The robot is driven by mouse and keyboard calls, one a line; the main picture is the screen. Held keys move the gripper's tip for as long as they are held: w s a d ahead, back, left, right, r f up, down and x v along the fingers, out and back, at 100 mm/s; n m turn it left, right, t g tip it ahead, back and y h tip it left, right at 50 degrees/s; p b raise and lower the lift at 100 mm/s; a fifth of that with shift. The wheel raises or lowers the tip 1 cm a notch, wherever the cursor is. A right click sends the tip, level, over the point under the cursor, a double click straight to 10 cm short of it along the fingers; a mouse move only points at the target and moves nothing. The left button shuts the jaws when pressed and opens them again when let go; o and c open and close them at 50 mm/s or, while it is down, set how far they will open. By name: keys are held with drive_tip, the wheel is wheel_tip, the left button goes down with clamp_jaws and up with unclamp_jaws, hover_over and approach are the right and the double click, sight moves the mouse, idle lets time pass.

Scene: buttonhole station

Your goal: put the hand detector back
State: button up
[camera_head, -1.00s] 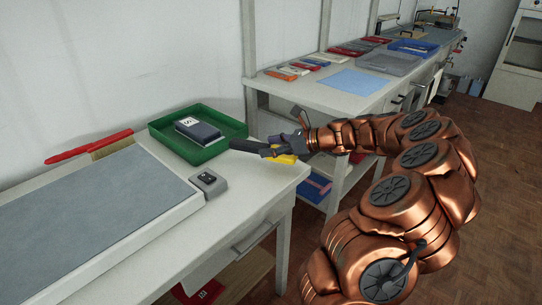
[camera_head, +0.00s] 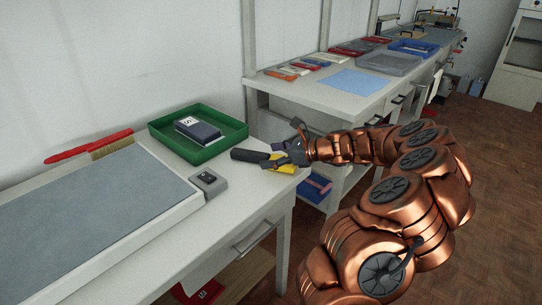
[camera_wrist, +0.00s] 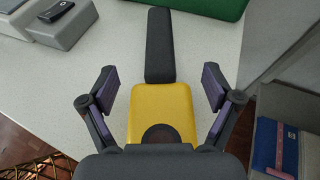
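The hand detector, with a black bar (camera_head: 250,155) and a yellow body (camera_head: 283,164), lies at the far right corner of the near table (camera_head: 235,205). In the wrist view its yellow body (camera_wrist: 161,108) is centred between my fingers and its black bar points away from me. My gripper (camera_head: 290,145) is open around the yellow body. The wrist view shows my gripper (camera_wrist: 162,95) with a gap on each side of it. The lower end of the body is hidden behind my palm.
A green tray (camera_head: 200,157) holding a dark labelled box (camera_head: 198,130) stands just left of the detector. A grey block (camera_head: 209,183) with a small black device is nearer. A grey-topped board (camera_head: 90,220) fills the table's left. The table's right edge is close to my gripper.

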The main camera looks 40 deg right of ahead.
drive_tip(key=shift+r, duration=0.1)
drive_tip(key=v, duration=1.2)
